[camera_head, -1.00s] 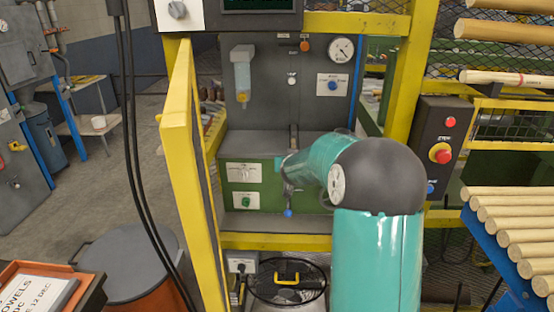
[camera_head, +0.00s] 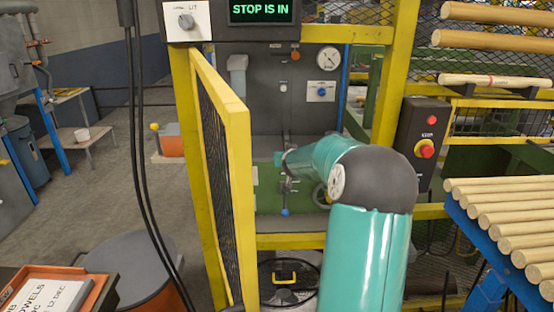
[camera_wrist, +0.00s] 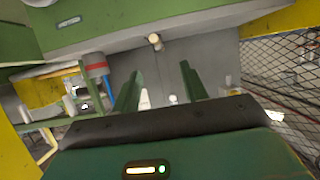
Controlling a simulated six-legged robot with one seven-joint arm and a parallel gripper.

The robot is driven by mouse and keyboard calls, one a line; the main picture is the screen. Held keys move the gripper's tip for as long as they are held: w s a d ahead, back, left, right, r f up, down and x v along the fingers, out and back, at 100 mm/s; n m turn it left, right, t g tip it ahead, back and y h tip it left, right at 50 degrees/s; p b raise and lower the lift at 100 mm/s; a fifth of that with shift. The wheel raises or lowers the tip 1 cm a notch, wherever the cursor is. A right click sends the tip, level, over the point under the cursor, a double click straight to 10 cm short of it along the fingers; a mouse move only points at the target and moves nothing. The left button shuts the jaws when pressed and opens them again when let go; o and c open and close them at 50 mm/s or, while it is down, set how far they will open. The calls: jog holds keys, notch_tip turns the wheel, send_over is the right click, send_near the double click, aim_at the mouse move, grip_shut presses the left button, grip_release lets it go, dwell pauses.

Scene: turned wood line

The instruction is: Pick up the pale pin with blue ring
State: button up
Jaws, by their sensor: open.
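My gripper (camera_wrist: 164,78) shows in the wrist view as two green fingers standing apart, with no object seen held between them. In the head view my teal arm reaches toward the grey and green machine (camera_head: 265,120), and the fingers cannot be made out there. I cannot pick out a pale pin with a blue ring in either view. A small pale round-ended peg (camera_wrist: 155,40) shows beyond the fingers in the wrist view, with no blue ring visible on it. A cylinder with a red band (camera_wrist: 96,66) is at its left.
A yellow mesh gate (camera_head: 225,170) stands open left of my arm. A control box with a red button (camera_head: 425,150) is at the right. Dowels lie on a blue-framed rack (camera_head: 485,235). Wire mesh (camera_wrist: 285,75) borders the wrist view.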

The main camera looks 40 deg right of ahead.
jog(key=s+d+x, duration=0.1)
jog(key=x, duration=1.3)
jog(key=shift+f, duration=0.2)
jog(key=shift+w, duration=0.1)
grip_shut()
